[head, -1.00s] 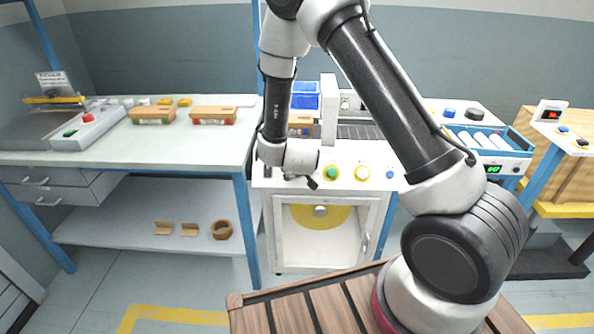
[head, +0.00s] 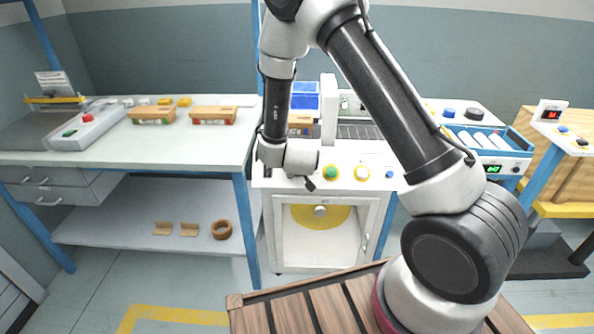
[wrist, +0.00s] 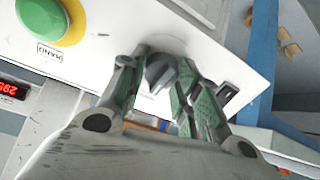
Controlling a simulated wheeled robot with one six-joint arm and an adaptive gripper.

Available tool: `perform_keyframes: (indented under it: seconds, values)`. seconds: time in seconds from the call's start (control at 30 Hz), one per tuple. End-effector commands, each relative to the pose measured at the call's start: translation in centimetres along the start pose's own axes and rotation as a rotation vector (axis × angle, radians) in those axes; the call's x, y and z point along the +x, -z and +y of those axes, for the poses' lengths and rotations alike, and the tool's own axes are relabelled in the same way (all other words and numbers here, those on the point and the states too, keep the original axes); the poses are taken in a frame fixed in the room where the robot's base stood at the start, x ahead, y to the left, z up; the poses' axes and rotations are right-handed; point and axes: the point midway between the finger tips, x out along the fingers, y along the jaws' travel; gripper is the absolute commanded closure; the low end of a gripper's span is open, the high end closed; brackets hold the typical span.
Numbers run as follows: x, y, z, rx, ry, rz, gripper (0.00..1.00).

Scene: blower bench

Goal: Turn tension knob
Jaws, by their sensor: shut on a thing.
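A dark grey knob (wrist: 160,71) sits on the white panel in the wrist view. My gripper (wrist: 164,62) has its two green-padded fingers on either side of this knob and is shut on it. The knob is partly covered by the fingers, and its pointer mark cannot be read. In the head view my gripper (head: 306,183) is at the left part of the white machine's front panel (head: 345,155). The knob is hidden there by my wrist.
A green button with a yellow ring (wrist: 50,18) is beside the knob, over a small label. A dark switch (wrist: 226,92) is close to the right finger. In the head view, a yellow-ringed button (head: 362,173) and a blue one (head: 389,174) are further right.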

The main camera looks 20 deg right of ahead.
Motion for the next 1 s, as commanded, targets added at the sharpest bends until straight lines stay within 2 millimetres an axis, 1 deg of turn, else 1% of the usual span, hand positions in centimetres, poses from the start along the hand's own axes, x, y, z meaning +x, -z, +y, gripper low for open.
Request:
perform_keyframes:
  seconds: [0.6, 0.8, 1.0]
  values:
    - [-0.01, -0.17, 0.12, 0.489, -0.019, 0.034, 0.92]
    - [-0.02, -0.19, 0.14, 0.604, -0.024, 0.042, 0.92]
    - [-0.02, -0.20, 0.14, 0.670, -0.026, 0.047, 0.92]
